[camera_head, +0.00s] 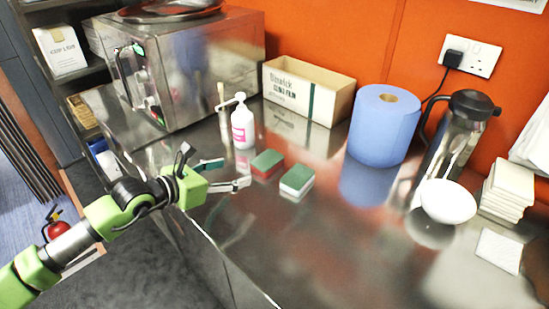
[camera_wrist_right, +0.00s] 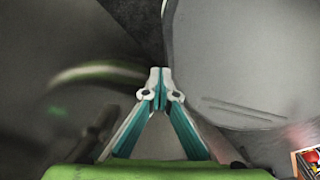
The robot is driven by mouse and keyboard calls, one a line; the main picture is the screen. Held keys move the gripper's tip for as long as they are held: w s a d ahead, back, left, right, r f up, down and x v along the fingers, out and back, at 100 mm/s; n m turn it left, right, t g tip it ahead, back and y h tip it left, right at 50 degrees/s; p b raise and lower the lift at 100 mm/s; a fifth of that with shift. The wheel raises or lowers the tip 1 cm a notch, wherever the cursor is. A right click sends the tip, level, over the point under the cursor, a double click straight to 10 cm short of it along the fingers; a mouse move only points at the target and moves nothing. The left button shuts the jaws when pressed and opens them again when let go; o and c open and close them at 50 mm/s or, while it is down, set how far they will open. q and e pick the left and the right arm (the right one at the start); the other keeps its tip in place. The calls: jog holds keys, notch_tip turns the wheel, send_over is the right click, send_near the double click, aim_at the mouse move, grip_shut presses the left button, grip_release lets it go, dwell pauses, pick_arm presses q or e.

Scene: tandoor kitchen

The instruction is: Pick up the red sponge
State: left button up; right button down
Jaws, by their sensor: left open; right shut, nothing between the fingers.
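The red sponge (camera_head: 266,164), red below with a green top, lies on the steel counter in the head view. A white sponge with a green top (camera_head: 297,180) lies just to its right, with a small gap between them. My left gripper (camera_head: 238,172) is open and empty, just left of the red sponge, its fingers pointing toward it. I cannot tell its exact height above the counter. My right gripper (camera_wrist_right: 160,75) shows only in the right wrist view. It is shut and empty.
A white pump bottle (camera_head: 242,128) stands close behind the red sponge. Behind are a cardboard box (camera_head: 335,107) and a blue paper roll (camera_head: 383,128). A steel machine (camera_head: 200,65) stands at the back left. The counter in front of the sponges is clear.

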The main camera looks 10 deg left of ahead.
aim_at(261, 164)
pick_arm(q)
jog(key=x, duration=0.4)
jog(key=shift+w+r+p, duration=0.1)
jog(key=shift+w+p, duration=0.05)
jog(key=shift+p, duration=0.25)
jog(key=x, duration=0.3)
jog(key=shift+w+d+f, duration=0.1)
jog(key=shift+w+f, duration=0.1)
jog(key=shift+f, duration=0.05)
jog(key=shift+w+d+f, duration=0.15)
jog(key=shift+w, duration=0.1)
jog(key=p+x, duration=0.1)
jog(key=x, duration=0.4)
jog(key=shift+s, duration=0.1)
pick_arm(e)
jog(key=shift+s+a+r, duration=0.2)
jog(key=shift+s+r, duration=0.65)
jog(key=shift+r, duration=0.15)
jog(key=shift+s, duration=0.1)
pick_arm(q)
jog(key=c, duration=0.8)
